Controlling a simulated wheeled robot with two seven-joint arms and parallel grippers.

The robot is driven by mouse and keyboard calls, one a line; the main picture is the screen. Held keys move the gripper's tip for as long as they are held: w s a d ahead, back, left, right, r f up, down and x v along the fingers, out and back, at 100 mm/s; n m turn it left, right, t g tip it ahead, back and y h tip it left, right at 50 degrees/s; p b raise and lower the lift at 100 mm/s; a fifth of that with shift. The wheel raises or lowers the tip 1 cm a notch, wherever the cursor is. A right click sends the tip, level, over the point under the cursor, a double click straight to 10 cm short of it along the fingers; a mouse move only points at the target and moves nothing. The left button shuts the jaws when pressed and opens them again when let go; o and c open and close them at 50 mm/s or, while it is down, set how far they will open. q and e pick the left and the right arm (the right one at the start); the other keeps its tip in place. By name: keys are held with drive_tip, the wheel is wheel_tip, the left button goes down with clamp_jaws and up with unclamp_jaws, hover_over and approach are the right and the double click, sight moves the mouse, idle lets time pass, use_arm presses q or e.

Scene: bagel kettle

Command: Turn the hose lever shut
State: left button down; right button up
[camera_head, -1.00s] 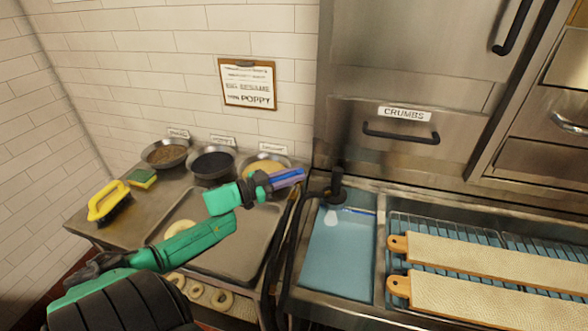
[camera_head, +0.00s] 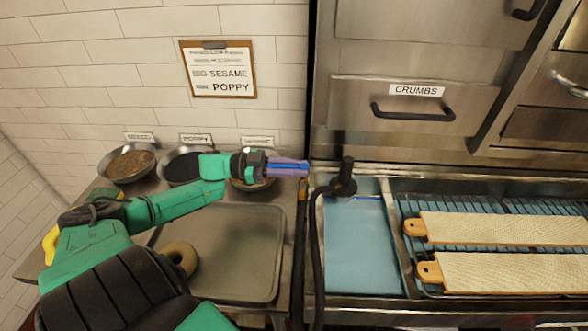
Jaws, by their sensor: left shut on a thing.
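My left gripper (camera_head: 300,168) reaches in from the left over the counter, its jaws shut on a slim blue thing (camera_head: 290,165). Its purple-blue tip points right and ends just left of the black hose fixture (camera_head: 344,182). I cannot tell whether they touch. The black hose (camera_head: 315,265) hangs from this fixture down the left edge of the blue basin (camera_head: 360,260). I cannot make out a separate hose lever. My right gripper is not in view.
A steel tray (camera_head: 245,250) with a bagel (camera_head: 181,260) lies under my left arm. Topping bowls, one of them a seed bowl (camera_head: 128,165), stand along the wall. Two boards, one of them the nearer board (camera_head: 510,273), lie on the rack at right. The CRUMBS drawer (camera_head: 415,110) is shut.

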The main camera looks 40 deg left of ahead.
use_arm(q)
drive_tip(key=shift+w+a+r, duration=0.1)
drive_tip(key=shift+r, duration=0.05)
idle(0.3)
drive_tip(key=c, duration=0.8)
unclamp_jaws()
drive_tip(key=shift+g, duration=0.3)
drive_tip(key=b+v, duration=0.1)
drive_tip(key=v, duration=1.3)
drive_tip(key=shift+a+f+b, duration=0.25)
drive_tip(key=shift+b, duration=0.15)
